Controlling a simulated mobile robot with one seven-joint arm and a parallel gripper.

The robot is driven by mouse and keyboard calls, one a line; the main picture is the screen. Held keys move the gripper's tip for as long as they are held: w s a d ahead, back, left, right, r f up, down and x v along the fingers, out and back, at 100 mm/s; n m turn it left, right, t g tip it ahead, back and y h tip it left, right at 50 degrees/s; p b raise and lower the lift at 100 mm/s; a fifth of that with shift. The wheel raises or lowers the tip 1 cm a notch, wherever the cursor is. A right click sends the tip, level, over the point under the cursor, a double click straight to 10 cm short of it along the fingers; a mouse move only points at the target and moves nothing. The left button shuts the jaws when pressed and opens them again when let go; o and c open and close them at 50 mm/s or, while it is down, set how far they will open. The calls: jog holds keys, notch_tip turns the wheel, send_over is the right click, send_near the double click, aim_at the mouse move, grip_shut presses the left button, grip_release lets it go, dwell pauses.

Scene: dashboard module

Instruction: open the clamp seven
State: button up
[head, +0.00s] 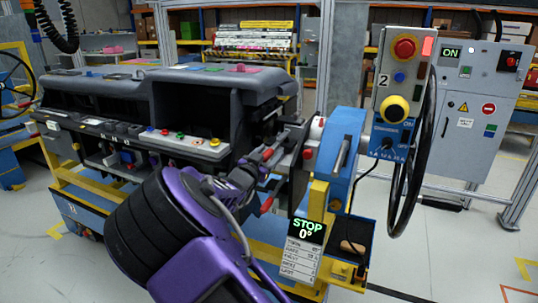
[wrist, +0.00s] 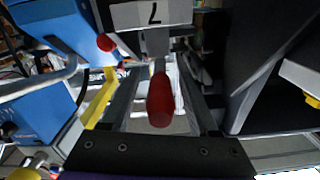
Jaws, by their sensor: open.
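In the wrist view, a grey clamp plate marked "7" (wrist: 128,16) is at the top, with a red clamp handle (wrist: 160,102) on a grey stem pointing towards me. My gripper (wrist: 158,85) is open, its two dark fingers on either side of the red handle with gaps showing. I cannot tell how deep the handle sits between them. In the head view, my gripper (head: 255,172) is at the right end of the dashboard, close to a red-tipped handle (head: 268,154). My purple arm hides part of that area.
The dark dashboard (head: 110,85) lies on a yellow and blue stand, left of my gripper. A blue bracket (head: 343,150) and a control box (head: 402,75) with a hanging black cable stand close on the right. Another red knob (wrist: 106,43) is near the clamp.

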grip_shut()
dwell(0.3)
dwell(1.1)
